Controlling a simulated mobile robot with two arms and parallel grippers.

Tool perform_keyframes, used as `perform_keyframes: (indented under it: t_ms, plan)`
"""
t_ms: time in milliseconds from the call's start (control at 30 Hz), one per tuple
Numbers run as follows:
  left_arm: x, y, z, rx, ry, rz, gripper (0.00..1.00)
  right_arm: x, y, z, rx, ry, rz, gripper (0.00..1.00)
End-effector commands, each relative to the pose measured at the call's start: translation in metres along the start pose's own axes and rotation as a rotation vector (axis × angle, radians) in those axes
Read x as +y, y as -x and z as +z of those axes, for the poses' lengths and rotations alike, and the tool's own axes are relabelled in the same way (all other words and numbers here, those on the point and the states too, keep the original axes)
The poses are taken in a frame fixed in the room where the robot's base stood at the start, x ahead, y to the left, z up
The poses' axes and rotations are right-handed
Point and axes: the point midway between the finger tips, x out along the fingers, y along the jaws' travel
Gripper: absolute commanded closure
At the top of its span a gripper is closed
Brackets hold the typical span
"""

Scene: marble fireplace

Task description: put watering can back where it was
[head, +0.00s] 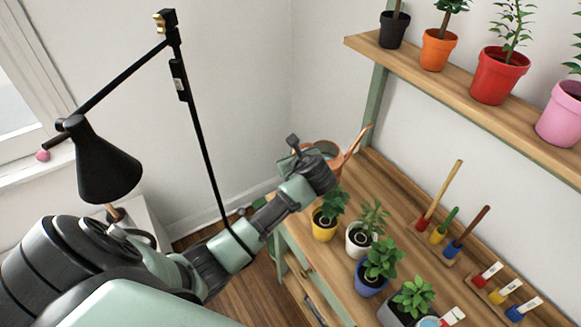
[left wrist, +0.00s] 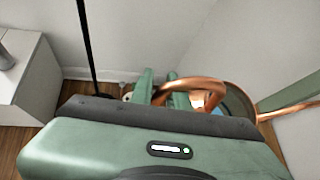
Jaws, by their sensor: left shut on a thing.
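The copper watering can (head: 357,140) is at the far left end of the wooden bench (head: 385,185), partly hidden behind my left gripper (head: 297,148). Its spout points right, toward the wall and the green shelf post. In the left wrist view, the green fingers of my left gripper (left wrist: 163,92) are shut on the can's copper handle (left wrist: 205,87). The can's round open body (left wrist: 238,102) shows to the right of the fingers. I cannot tell whether its base touches the bench. My right gripper is not in view.
Several potted plants, including a yellow pot (head: 324,227), stand along the bench front near my left arm. Hand tools in a rack (head: 438,236) are along the wall side. A shelf (head: 430,75) with pots hangs above. A black lamp (head: 105,165) stands left.

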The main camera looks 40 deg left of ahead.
Motion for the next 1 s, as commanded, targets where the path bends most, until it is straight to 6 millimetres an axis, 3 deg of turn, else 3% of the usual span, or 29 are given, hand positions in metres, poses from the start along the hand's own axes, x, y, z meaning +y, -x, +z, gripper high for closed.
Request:
perform_keyframes:
  t_ms: [167,433,700,733,800,1000]
  plan:
    - [-0.001,-0.005,-0.005,-0.007,0.006,-0.005,1.0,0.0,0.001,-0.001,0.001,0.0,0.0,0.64]
    - [0.004,-0.023,-0.034,-0.006,0.006,-0.005,1.0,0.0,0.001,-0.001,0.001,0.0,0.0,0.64]
    - [0.004,-0.025,-0.037,-0.006,0.006,-0.007,1.0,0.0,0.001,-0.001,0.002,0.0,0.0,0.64]
    - [0.006,-0.026,-0.041,0.0,0.0,-0.001,0.78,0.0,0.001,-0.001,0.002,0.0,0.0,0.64]
    - [0.006,-0.026,-0.041,0.0,0.0,-0.001,0.62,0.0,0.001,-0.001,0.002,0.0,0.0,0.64]
    - [0.006,-0.026,-0.04,-0.001,0.0,-0.001,0.62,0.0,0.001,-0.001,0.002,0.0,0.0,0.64]
